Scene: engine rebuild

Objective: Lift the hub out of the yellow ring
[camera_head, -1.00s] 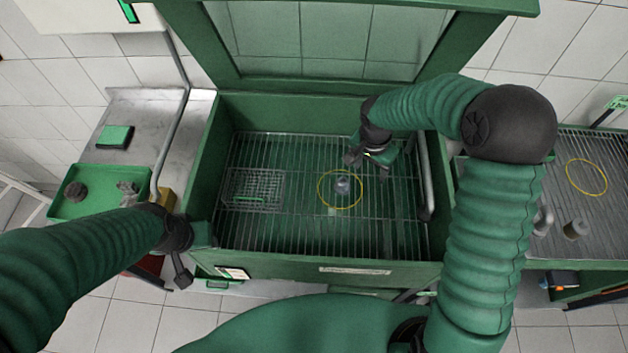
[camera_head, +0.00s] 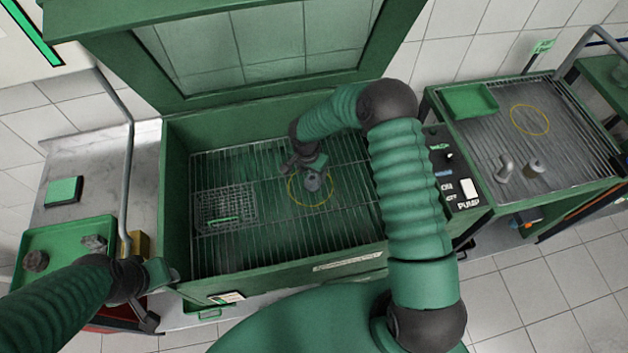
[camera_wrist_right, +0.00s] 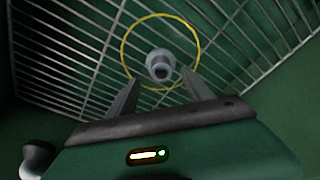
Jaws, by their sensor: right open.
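The grey hub (camera_head: 313,182) stands on the wire grate inside the green wash basin, within the thin yellow ring (camera_head: 289,191) marked there. In the right wrist view the hub (camera_wrist_right: 159,64) shows its round end with a dark hole, inside the yellow ring (camera_wrist_right: 122,50). My right gripper (camera_head: 306,171) is just above and beside the hub. In the right wrist view its two fingers (camera_wrist_right: 162,79) are apart and empty, with the hub just beyond their tips; contact cannot be judged. My left gripper (camera_head: 158,298) is outside the basin's front left corner; its jaw state is unclear.
A wire basket (camera_head: 225,209) lies on the grate left of the ring. The basin's green walls (camera_head: 176,200) surround the grate. At right, a table (camera_head: 480,150) holds a green tray (camera_head: 468,100), metal parts and another yellow ring (camera_head: 511,119). A green tray (camera_head: 60,236) is at left.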

